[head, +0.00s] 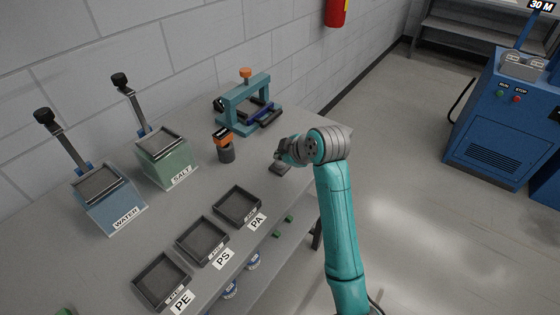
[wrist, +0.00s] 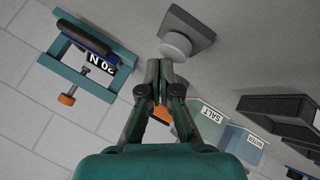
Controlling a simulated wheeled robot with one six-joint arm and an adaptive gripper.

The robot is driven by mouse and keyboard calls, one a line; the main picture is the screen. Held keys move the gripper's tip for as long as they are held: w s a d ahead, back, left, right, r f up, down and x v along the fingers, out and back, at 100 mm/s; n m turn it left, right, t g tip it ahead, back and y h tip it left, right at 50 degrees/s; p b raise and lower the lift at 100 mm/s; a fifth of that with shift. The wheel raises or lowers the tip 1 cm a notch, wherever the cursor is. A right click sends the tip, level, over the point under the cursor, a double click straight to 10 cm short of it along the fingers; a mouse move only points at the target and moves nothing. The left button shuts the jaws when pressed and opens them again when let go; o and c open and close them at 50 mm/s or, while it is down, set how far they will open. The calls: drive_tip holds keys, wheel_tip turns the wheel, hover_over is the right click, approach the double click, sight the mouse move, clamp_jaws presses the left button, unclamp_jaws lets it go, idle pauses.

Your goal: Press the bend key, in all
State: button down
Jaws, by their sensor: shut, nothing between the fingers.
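A pale round key (wrist: 176,45) sits on a square grey base (wrist: 195,25) in the wrist view. I take it for the bend key; no label on it is readable. In the head view the base (head: 280,169) shows at the table's right side, the key hidden by my gripper. My gripper (wrist: 160,68) is shut and empty, its fingertips right beside the key in the wrist view; I cannot tell whether they touch. In the head view my gripper (head: 280,155) is just above the base. A teal bending frame (head: 245,105) with an orange knob stands behind.
An orange-and-black device (head: 225,146) stands left of my gripper. WATER (head: 110,206) and SALT (head: 166,158) tanks stand further left. Trays PE (head: 147,294), PS (head: 190,257) and PA (head: 224,220) line the front edge. A blue machine (head: 500,130) stands across the floor.

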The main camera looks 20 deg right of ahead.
drive_tip(key=shift+f, duration=0.55)
idle(0.6)
idle(0.4)
drive_tip(key=shift+r, duration=0.95)
drive_tip(key=shift+r, duration=0.1)
drive_tip(key=shift+r, duration=2.45)
